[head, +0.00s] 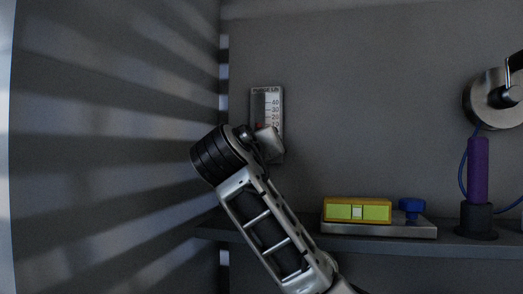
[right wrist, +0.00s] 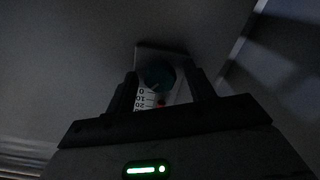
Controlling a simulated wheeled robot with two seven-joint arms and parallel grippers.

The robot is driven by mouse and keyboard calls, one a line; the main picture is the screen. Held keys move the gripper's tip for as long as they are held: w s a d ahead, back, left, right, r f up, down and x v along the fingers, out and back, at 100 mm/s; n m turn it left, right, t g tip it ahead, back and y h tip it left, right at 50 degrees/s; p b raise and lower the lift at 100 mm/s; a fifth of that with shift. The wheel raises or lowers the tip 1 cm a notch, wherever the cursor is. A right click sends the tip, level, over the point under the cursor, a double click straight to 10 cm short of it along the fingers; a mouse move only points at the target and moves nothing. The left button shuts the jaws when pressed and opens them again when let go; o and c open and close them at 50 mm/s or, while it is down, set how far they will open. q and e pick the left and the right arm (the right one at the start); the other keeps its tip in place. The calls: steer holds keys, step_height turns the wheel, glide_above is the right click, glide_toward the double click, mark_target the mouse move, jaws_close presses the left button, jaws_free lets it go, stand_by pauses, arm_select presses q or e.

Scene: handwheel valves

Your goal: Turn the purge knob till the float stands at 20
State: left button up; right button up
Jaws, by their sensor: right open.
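The purge gauge (head: 268,96) is a pale plate with a scale on the back wall. Its red float (head: 258,126) shows close to the 10 mark in the head view, partly behind my gripper. In the right wrist view the float (right wrist: 161,103) is beside the scale near 10 to 20; I cannot read it exactly. The round teal purge knob (right wrist: 158,75) is hidden in the head view. My right gripper (right wrist: 162,88) is open, with one finger on each side of the knob; gaps show, and contact cannot be told. My left gripper is not in view.
A shelf (head: 350,243) below the gauge carries a yellow-green level box (head: 345,210), a blue knob (head: 411,206) and a purple cylinder (head: 478,170) in a dark holder. A metal handwheel (head: 492,98) is at the far right. A side wall (head: 120,150) stands close left of my arm.

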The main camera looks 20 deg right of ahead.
steer(key=c, duration=1)
arm_select(q)
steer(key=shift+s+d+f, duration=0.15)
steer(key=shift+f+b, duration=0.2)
steer(key=shift+b, duration=0.15)
arm_select(e)
steer(key=shift+m, duration=0.3)
arm_select(q)
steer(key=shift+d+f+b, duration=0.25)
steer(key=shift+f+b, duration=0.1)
steer(key=shift+b, duration=0.85)
arm_select(e)
steer(key=m, duration=0.6)
steer(key=shift+a, duration=0.1)
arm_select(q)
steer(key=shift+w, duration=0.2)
